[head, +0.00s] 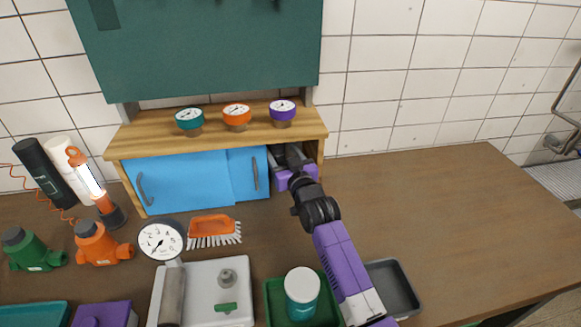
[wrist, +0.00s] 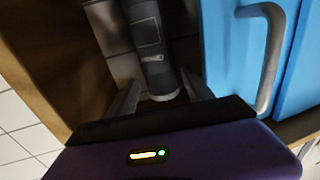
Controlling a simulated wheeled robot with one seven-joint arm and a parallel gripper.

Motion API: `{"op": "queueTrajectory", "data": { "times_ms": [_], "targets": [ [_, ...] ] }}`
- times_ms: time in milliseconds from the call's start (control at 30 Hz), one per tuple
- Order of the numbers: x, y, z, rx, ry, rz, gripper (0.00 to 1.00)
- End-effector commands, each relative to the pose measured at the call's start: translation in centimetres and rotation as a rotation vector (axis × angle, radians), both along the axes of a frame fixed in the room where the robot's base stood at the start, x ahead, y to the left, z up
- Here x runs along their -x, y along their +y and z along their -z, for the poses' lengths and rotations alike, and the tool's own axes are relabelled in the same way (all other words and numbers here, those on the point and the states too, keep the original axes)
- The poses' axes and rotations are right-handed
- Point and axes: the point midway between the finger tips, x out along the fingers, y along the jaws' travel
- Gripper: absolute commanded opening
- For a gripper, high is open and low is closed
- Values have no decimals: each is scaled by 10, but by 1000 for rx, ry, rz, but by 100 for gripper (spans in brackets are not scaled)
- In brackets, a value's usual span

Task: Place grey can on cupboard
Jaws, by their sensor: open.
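The cupboard (head: 217,139) stands against the tiled wall, with a wooden top, blue sliding doors and an open bay at its right end. My gripper (head: 289,157) reaches into that bay. In the wrist view a dark grey cylinder (wrist: 151,38), which looks like the grey can, stands inside the bay. My gripper's two fingers (wrist: 160,80) are apart, one on each side of the cylinder's near end. I cannot tell whether either finger touches it. In the head view my gripper and arm hide the cylinder.
A teal gauge (head: 189,121), an orange gauge (head: 237,117) and a purple gauge (head: 282,112) stand on the cupboard top. The counter (head: 430,205) to the right is clear.

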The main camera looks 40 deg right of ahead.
Motion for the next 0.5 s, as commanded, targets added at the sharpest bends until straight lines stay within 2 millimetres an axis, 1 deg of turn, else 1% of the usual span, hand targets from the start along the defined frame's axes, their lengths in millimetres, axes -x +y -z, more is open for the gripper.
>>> {"op": "queueTrajectory", "data": {
  "times_ms": [33,200,300,400,500],
  "targets": [
    [12,5,3,-1,2,-1,60],
    [43,19,2,1,1,-1,60],
    [57,24,2,1,0,0,60],
    [68,28,1,0,1,0,60],
    [74,31,1,0,0,0,60]
  ]
}}
